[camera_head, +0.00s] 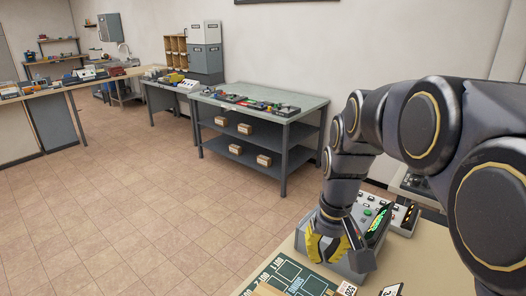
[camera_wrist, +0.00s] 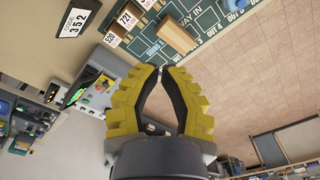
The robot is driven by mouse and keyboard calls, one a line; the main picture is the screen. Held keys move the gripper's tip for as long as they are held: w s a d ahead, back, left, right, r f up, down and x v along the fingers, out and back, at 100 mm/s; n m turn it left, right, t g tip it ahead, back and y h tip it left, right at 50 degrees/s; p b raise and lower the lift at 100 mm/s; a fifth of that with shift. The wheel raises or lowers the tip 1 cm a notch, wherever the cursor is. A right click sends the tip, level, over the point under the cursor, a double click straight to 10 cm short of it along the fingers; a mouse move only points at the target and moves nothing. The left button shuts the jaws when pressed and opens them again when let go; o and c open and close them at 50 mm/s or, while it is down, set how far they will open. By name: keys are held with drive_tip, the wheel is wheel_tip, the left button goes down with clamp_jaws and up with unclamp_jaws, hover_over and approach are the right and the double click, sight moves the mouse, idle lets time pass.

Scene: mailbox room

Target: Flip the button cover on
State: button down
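A grey control box with a light panel (camera_head: 366,209) stands on the near table at the right in the head view. Its panel carries small buttons and a bright green screen (camera_head: 378,224). It appears in the wrist view as a tilted panel (camera_wrist: 88,99) left of my fingers. I cannot make out which part is the button cover or how it stands. My gripper (camera_head: 322,258) has yellow fingers and points down in front of the box.
A dark green mat (camera_wrist: 118,22) with white lettering lies on the near table, with a wooden block (camera_wrist: 176,35) and number tags on it. A number card (camera_wrist: 77,20) lies beside it. Another device (camera_head: 402,213) stands right of the box. The tiled floor (camera_head: 150,215) is clear.

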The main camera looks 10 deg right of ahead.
drive_tip(key=w+d+f+m+t, duration=0.1)
drive_tip(key=w+d+f, duration=0.2)
drive_tip(key=w+d, duration=0.4)
drive_tip(key=w+d+f+m+t+h, duration=0.1)
drive_tip(key=w+d+f, duration=0.3)
drive_tip(key=w, duration=0.5)
drive_tip(key=w+d+f+t, duration=0.1)
drive_tip(key=w+d+f, duration=0.1)
drive_tip(key=w+d, duration=0.55)
drive_tip(key=x, duration=1)
drive_tip(key=shift+w+f, duration=0.15)
drive_tip(key=shift+w, duration=0.25)
drive_tip(key=shift+s, duration=0.15)
drive_tip(key=shift+s+a+f, duration=0.2)
drive_tip(key=shift+s+a, duration=0.05)
drive_tip(key=shift+s, duration=0.55)
drive_tip(key=shift+s+a+f, duration=0.15)
drive_tip(key=shift+s+a, duration=0.15)
drive_tip(key=shift+s, duration=0.5)
